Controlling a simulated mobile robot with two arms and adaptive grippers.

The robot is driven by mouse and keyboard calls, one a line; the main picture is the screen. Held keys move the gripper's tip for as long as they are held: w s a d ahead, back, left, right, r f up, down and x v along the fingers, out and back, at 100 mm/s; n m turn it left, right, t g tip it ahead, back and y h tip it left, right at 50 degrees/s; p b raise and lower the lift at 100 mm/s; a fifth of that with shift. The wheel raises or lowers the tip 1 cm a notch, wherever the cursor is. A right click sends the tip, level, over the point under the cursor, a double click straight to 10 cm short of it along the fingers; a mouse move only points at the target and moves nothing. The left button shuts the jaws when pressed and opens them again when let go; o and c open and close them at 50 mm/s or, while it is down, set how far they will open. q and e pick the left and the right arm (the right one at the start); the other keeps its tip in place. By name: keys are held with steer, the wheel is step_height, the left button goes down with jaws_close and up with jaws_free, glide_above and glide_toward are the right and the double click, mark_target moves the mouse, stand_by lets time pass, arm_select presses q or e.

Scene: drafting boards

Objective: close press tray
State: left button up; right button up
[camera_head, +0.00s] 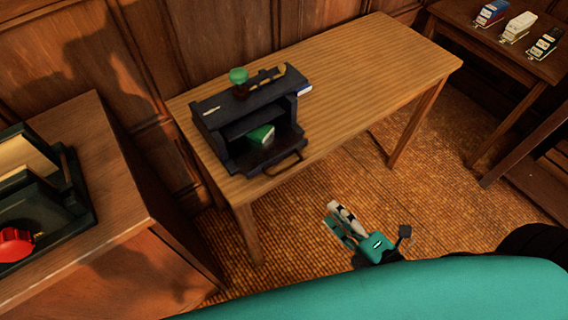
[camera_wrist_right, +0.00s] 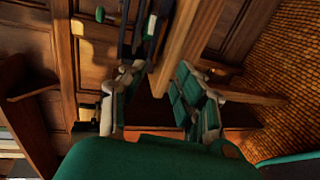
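A black press (camera_head: 236,110) stands on a wooden table, with a green knob (camera_head: 238,75) on top. Its tray (camera_head: 277,156) sticks out at the front low down, with a dark bar handle (camera_head: 287,166) along its front. A green and white block (camera_head: 261,136) sits inside the opening. My right gripper (camera_head: 337,214) is open and empty in front of the table, apart from the handle and to its lower right. In the right wrist view its two fingers (camera_wrist_right: 158,78) are spread, with the table edge between and beyond them. My left gripper is not in view.
The wooden table (camera_head: 375,60) is bare to the right of the press. At left, a wooden cabinet (camera_head: 120,200) carries a dark device with a red knob (camera_head: 14,244). At the top right, a small table holds several little blocks (camera_head: 518,27). Open floor lies right of my right gripper.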

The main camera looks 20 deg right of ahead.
steer(key=shift+p+x, duration=2.45)
steer(key=shift+x, duration=5.7)
steer(key=shift+c, duration=0.3)
jaws_close()
